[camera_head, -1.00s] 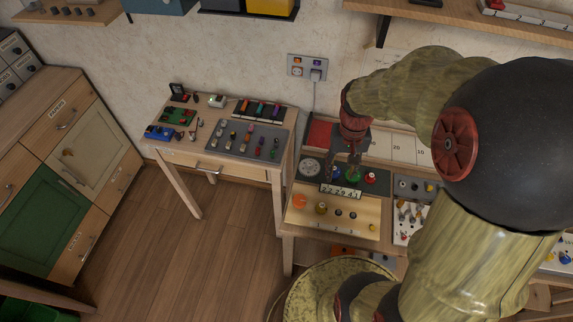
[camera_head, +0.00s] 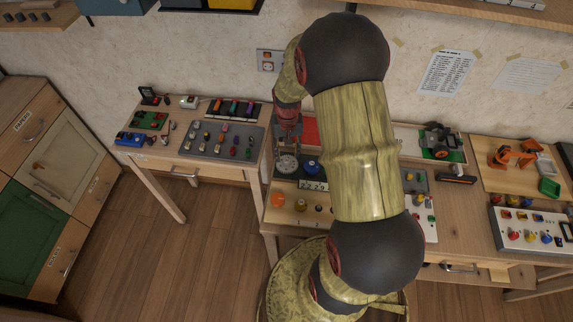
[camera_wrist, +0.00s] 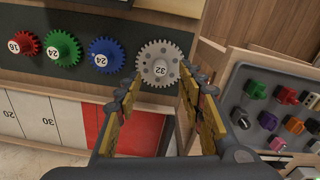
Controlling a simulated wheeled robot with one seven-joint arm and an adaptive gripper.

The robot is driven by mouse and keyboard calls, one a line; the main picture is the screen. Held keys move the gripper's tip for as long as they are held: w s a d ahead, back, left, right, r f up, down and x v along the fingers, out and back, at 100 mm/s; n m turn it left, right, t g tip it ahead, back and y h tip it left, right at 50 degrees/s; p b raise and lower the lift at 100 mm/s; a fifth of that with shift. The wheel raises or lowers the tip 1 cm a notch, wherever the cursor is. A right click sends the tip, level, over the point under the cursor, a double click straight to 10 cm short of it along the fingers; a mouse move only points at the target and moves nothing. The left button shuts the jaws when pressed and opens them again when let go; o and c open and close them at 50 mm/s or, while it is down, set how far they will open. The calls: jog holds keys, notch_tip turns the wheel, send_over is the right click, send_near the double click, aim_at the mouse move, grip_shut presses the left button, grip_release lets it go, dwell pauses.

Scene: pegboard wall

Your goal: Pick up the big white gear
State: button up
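The big white gear (camera_wrist: 154,76), with a "32" label on its hub, sits at the end of a row of gears on a dark board (camera_wrist: 205,8). In the head view it is a pale disc (camera_head: 287,164) at the board's left end. My gripper (camera_wrist: 160,88) is open and empty, with its fingertips close to the gear's near edge, one toward each side. I cannot tell whether they touch it. In the head view my gripper (camera_head: 288,143) is just above and behind the gear, partly blurred into the dark background.
A blue gear (camera_wrist: 105,56), a green gear (camera_wrist: 63,48) and a red gear (camera_wrist: 25,43) stand beside the white one. A red and white numbered panel (camera_wrist: 62,120) lies along the board. A grey tray (camera_wrist: 258,78) of small parts is on the neighbouring table.

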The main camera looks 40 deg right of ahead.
aim_at(287, 160)
notch_tip(287, 160, down, 4)
jog(key=shift+w+f+b, duration=0.1)
jog(key=shift+b, duration=0.55)
jog(key=shift+c, duration=1.1)
jog(key=c, duration=0.8)
